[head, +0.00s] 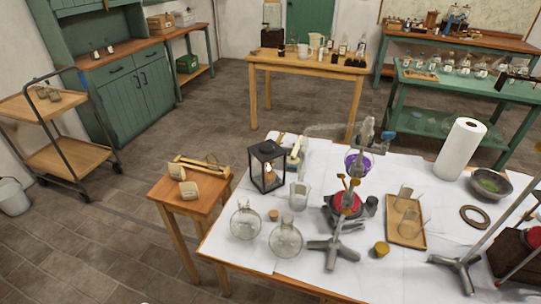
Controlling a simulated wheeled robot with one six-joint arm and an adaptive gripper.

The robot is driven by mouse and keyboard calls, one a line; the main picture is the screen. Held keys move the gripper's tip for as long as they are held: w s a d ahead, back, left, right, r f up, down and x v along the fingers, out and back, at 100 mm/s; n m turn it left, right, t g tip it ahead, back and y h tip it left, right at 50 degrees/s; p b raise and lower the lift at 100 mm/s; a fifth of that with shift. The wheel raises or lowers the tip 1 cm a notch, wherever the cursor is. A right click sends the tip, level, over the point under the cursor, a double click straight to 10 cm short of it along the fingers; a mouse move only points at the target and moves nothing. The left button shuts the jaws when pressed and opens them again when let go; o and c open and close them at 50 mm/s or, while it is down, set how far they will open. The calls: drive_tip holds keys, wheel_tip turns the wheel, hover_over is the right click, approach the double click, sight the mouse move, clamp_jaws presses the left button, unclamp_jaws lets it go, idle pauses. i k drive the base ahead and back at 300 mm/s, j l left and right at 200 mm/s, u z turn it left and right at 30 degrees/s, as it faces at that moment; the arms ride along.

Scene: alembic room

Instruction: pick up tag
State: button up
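I cannot single out a tag with certainty in the head view. Two small pale, blocky pieces lie on the small wooden side table (208,206): one pale piece (177,171) farther back and another pale piece (189,190) nearer. A thin dark loop (211,158) shows by the wooden bar (205,166) at that table's back edge. Similar small pale pieces (48,94) lie on the cart's top shelf. They are too small to tell what they are. My gripper is not in view.
The white-covered table (240,262) adjoins the side table and holds a black lantern (267,167), round flasks (285,238), a metal stand (333,249), a wooden tray (405,235) and a paper roll (461,149). A wooden cart (65,155) stands left. Tiled floor (90,240) is open at lower left.

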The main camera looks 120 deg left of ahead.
sight(214, 167)
drive_tip(key=u, duration=3.65)
drive_tip(key=k+j+u, duration=0.25)
drive_tip(key=j+u, duration=0.2)
drive_tip(key=j, duration=0.2)
drive_tip(key=k+j+u, duration=0.25)
drive_tip(key=j+u, duration=0.2)
drive_tip(key=j, duration=0.25)
